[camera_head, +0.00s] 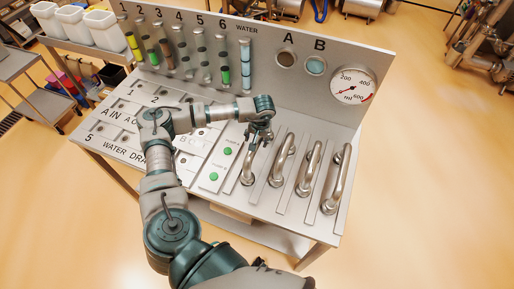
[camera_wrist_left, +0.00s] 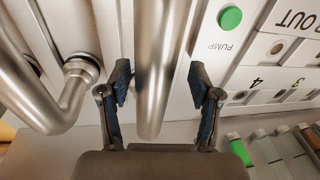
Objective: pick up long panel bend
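Several curved metal bends stand on the sloped panel in the head view. The leftmost bend (camera_head: 248,168) is under my left gripper (camera_head: 260,136); others stand to its right, including the second (camera_head: 283,160), third (camera_head: 308,168) and rightmost bend (camera_head: 337,178). I cannot tell from the pictures which is the long one. In the left wrist view, a metal tube (camera_wrist_left: 158,65) lies between the two fingers of my left gripper (camera_wrist_left: 160,85), with a gap on each side. The fingers are open. A neighbouring bend (camera_wrist_left: 35,95) shows at the left. My right gripper is not in view.
Green pump buttons (camera_head: 227,151) lie left of the bends. A pressure gauge (camera_head: 353,86) and coloured tubes (camera_head: 245,68) are on the upright back panel. White bins (camera_head: 103,28) stand at the back left. Floor to the right is open.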

